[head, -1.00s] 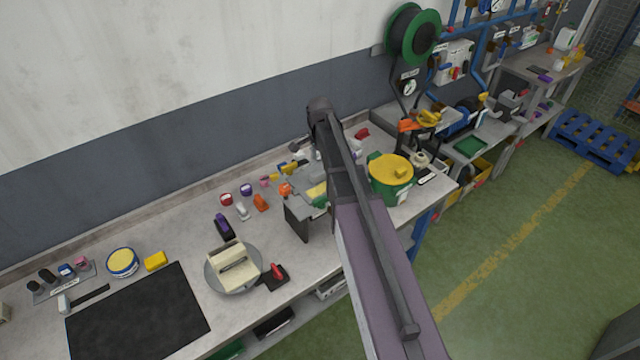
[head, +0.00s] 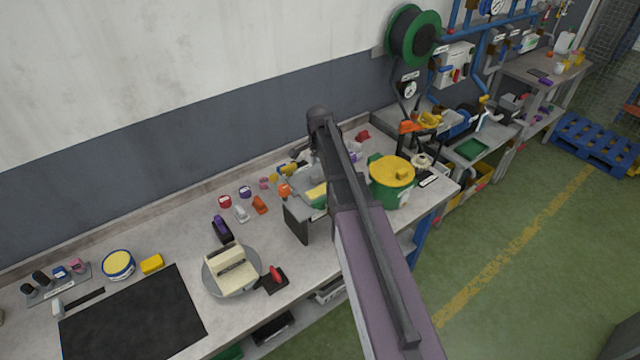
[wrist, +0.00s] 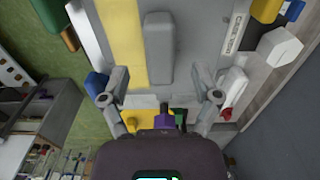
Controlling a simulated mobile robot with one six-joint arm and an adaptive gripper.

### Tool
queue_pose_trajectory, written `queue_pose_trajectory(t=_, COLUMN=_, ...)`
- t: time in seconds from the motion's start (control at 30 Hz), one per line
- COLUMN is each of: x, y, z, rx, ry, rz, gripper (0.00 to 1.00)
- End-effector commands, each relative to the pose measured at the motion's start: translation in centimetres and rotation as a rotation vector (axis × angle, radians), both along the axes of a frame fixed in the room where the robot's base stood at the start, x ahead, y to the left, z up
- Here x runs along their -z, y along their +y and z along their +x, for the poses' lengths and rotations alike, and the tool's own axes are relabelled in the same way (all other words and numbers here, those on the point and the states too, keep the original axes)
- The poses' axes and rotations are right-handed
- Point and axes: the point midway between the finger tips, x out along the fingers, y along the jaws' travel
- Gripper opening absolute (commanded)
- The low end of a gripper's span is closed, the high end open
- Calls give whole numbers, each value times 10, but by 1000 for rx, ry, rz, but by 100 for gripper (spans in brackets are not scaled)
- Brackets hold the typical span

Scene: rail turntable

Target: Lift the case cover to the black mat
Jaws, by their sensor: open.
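The case cover (wrist: 198,55) is a pale grey panel with a yellow stripe, a raised grey bar handle (wrist: 159,48) and a small printed label. It fills much of the wrist view. In the head view, the cover (head: 316,191) shows only in part beside my arm. My gripper (wrist: 160,88) is open in the wrist view, with its fingers apart on either side of the handle's line and nothing between them. Whether the fingers touch the cover cannot be told. The black mat (head: 130,318) lies bare at the front left of the bench.
A round grey turntable (head: 213,290) carrying a cream block stands right of the mat, with a red-handled piece (head: 275,277) beside it. A dark upright plate (head: 297,224) stands before the cover. A green tub with a yellow lid (head: 391,172) is to its right.

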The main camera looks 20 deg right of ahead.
Motion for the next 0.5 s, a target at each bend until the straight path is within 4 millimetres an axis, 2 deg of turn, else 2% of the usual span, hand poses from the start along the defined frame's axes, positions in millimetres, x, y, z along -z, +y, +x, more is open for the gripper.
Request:
queue_pose_trajectory(t=0.03, x=8, y=0, z=1, rx=0, ry=0, rz=0, gripper=80)
queue_pose_trajectory(t=0.2, x=21, y=0, z=1, rx=0, ry=0, rz=0, gripper=80)
queue_pose_trajectory(t=0.5, x=32, y=0, z=1, rx=0, ry=0, rz=0, gripper=80)
